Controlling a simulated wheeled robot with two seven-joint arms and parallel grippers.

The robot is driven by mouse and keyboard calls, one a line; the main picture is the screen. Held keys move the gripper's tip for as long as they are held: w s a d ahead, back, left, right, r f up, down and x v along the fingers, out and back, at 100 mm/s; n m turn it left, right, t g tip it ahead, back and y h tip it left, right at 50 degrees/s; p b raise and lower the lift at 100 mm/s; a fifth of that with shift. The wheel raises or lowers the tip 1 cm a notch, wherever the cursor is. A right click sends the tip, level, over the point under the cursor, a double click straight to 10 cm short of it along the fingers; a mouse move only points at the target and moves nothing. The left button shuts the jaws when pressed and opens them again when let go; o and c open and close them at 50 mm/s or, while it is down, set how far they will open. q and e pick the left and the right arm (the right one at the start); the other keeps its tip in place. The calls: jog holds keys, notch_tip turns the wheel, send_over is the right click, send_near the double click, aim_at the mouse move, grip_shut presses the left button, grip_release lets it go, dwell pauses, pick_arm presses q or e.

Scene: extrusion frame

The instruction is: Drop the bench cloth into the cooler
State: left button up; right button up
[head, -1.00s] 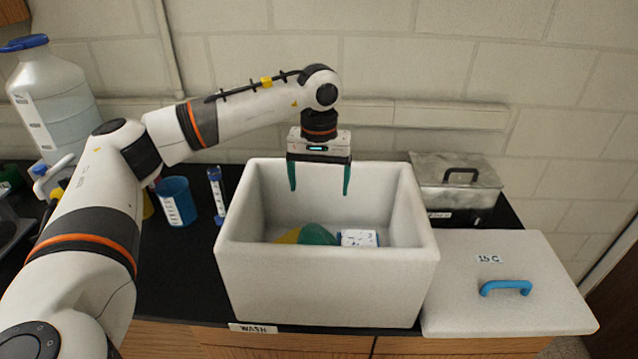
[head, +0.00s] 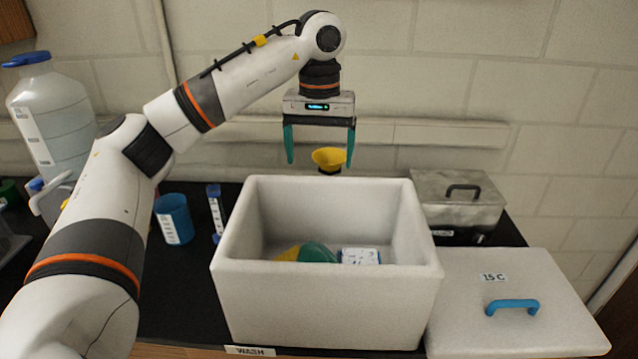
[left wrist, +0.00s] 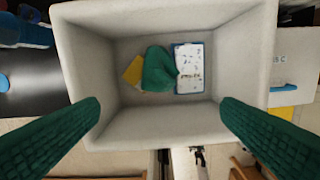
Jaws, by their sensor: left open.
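The white cooler (head: 325,305) stands open on the black bench. A green, rounded, cloth-like piece (head: 316,252) lies on its floor, and it shows in the left wrist view (left wrist: 158,70) between a yellow piece (left wrist: 133,72) and a white and blue item (left wrist: 189,68). I cannot tell for certain that the green piece is the bench cloth. My left gripper (head: 320,160) is open and empty, fingers pointing down, above the cooler's opening. Its green fingers also frame the cooler in the left wrist view (left wrist: 160,108). My right gripper is not in view.
The lid (head: 515,315) with a blue handle lies right of the cooler. A metal box (head: 455,205) stands behind it. A blue cup (head: 173,220), a blue-capped tube (head: 215,210) and a large bottle (head: 55,115) stand left. A yellow funnel (head: 329,157) is behind the cooler.

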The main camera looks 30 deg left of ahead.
pick_arm(q)
notch_tip(320, 180, up, 4)
jog(key=shift+f, duration=0.1)
dwell(0.6)
